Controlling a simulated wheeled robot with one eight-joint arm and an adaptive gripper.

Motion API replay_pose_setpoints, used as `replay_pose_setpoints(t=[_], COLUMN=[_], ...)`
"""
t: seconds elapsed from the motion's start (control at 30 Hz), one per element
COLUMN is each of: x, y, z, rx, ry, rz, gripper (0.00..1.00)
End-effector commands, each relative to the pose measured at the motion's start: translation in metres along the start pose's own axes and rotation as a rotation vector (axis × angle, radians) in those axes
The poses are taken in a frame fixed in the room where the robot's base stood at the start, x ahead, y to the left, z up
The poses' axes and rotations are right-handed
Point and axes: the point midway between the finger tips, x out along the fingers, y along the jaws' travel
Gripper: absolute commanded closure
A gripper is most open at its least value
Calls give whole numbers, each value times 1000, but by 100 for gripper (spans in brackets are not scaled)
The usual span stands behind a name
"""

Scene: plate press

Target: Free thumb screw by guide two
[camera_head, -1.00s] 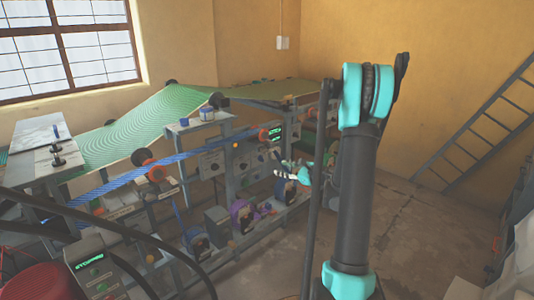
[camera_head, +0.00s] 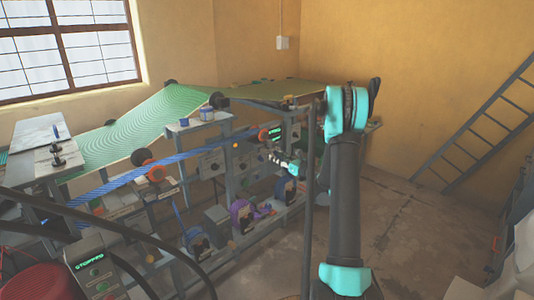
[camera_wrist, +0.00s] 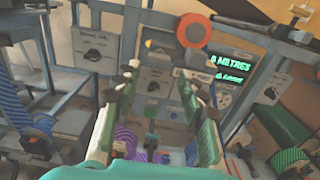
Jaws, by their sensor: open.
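My gripper (camera_head: 277,158) is in front of the right part of the machine frame. In the wrist view my gripper (camera_wrist: 154,72) is open, its two long fingers apart with nothing between their tips. Beyond the tips is a grey panel (camera_wrist: 152,74) with a black knob (camera_wrist: 153,87). I cannot tell which small part is the thumb screw, and no label for guide two is readable.
A lit green display (camera_wrist: 230,68) is right of the fingers. Another knobbed panel (camera_wrist: 97,50) is on the left. Blue (camera_wrist: 25,105) and purple (camera_wrist: 125,137) spools sit low. A blue web (camera_head: 120,183) runs along the frame. Floor (camera_head: 405,225) right of my arm is clear.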

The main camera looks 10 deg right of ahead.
Motion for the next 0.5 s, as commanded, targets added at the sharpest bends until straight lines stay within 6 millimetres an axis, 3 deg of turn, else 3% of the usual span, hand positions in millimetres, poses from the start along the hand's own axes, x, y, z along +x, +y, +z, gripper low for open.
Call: replay_pose_setpoints(t=[0.2, 0.5], x=[43, 74], y=[1, 0], z=[0, 0], rx=[-1, -1], ry=[0, 0], rz=[2, 0], gripper=[59, 59])
